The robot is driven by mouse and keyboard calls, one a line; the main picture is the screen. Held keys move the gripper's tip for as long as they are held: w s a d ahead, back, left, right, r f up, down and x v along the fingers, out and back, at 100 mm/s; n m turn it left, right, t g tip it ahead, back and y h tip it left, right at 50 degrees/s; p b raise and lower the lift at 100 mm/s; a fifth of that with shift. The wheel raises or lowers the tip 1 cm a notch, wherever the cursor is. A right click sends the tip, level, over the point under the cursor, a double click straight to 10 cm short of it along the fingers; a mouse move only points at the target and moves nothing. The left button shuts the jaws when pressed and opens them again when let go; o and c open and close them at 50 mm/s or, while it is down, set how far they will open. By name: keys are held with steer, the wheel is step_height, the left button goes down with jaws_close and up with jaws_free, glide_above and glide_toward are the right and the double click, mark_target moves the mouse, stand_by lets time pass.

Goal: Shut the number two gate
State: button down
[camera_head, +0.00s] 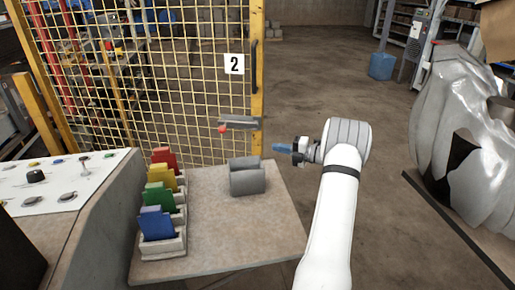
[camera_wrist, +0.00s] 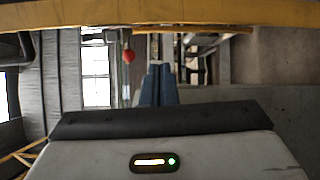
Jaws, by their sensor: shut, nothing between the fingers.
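The number two gate is a yellow mesh panel (camera_head: 180,85) at upper left in the head view. It bears a white "2" sign (camera_head: 234,64) and a black upright handle (camera_head: 254,65) by its right-hand yellow post. A grey latch-like piece (camera_head: 240,121) with a red knob (camera_head: 222,129) sits low near that post. My gripper (camera_head: 282,148) is right of the post, blue fingertips pointing left, shut and empty. The wrist view shows the shut fingers (camera_wrist: 158,85), a red knob (camera_wrist: 128,56) left of them and a yellow bar (camera_wrist: 160,14) above. I cannot tell whether fingers touch the gate.
A bench (camera_head: 215,250) below holds grey rounded blocks (camera_head: 247,178) and a rack of red, yellow, green and blue cards (camera_head: 160,205). A control panel (camera_head: 60,185) is at left. A silver wrapped bulk (camera_head: 455,125) stands at right. Open floor (camera_head: 320,80) lies behind my arm.

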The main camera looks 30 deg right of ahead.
mark_target(260, 143)
steer(key=shift+m+t+h, duration=0.3)
steer(key=shift+m+t, duration=0.2)
steer(key=shift+m, duration=0.2)
steer(key=x, duration=0.3)
steer(key=p+x, duration=0.1)
steer(key=x, duration=0.1)
steer(key=w+d+f+x, duration=0.1)
steer(key=x, duration=0.2)
steer(key=shift+w+a+f, duration=0.1)
steer(key=shift+w+a, duration=0.05)
steer(key=shift+w, duration=0.1)
